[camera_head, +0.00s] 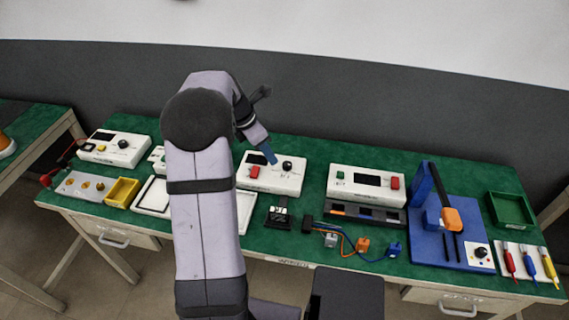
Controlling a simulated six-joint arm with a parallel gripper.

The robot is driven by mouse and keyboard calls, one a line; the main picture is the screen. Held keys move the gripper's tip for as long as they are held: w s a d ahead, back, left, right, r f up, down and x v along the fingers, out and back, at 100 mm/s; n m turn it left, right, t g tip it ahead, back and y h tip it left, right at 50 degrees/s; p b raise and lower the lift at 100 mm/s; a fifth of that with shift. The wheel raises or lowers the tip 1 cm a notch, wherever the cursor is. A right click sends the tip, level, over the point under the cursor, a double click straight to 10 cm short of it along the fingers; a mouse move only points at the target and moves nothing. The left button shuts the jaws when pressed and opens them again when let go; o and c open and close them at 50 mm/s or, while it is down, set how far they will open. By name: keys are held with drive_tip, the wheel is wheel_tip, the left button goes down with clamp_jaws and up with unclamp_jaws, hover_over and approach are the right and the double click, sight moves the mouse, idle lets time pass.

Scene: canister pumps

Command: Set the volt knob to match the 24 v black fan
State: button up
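A white box (260,183) stands mid-table with a dark display, a red button (254,172) and a round black knob (288,166). Its lettering is too small to read. A second white box (113,150) at the far left also has a black knob (123,144). I cannot tell which one is the volt knob. My gripper (269,154) reaches over the middle box, its blue tip between the display and the black knob, apparently apart from the knob. Its fingers merge into one shape. A small black thing (278,217) in front of this box may be the black fan.
My arm hides part of the table left of centre. A white box (366,184) with green and red buttons stands to the right. Cables with orange and blue connectors (363,245) lie in front. A blue fixture (430,246), green tray (511,223) and screwdrivers (530,264) fill the right end.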

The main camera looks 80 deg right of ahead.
sight(287, 164)
drive_tip(key=shift+s+d+f+p, duration=0.15)
drive_tip(key=shift+s+d+f, duration=0.45)
drive_tip(key=shift+s+f, duration=0.45)
drive_tip(key=shift+s+d+f+p, duration=0.2)
drive_tip(key=shift+s+d+f, duration=0.45)
drive_tip(key=shift+f, duration=0.65)
drive_tip(key=shift+s+d+f+p, duration=0.15)
drive_tip(key=shift+s+d+f, duration=0.4)
drive_tip(key=shift+s+f, duration=0.5)
drive_tip(key=shift+w+f, duration=0.15)
drive_tip(key=c, duration=1)
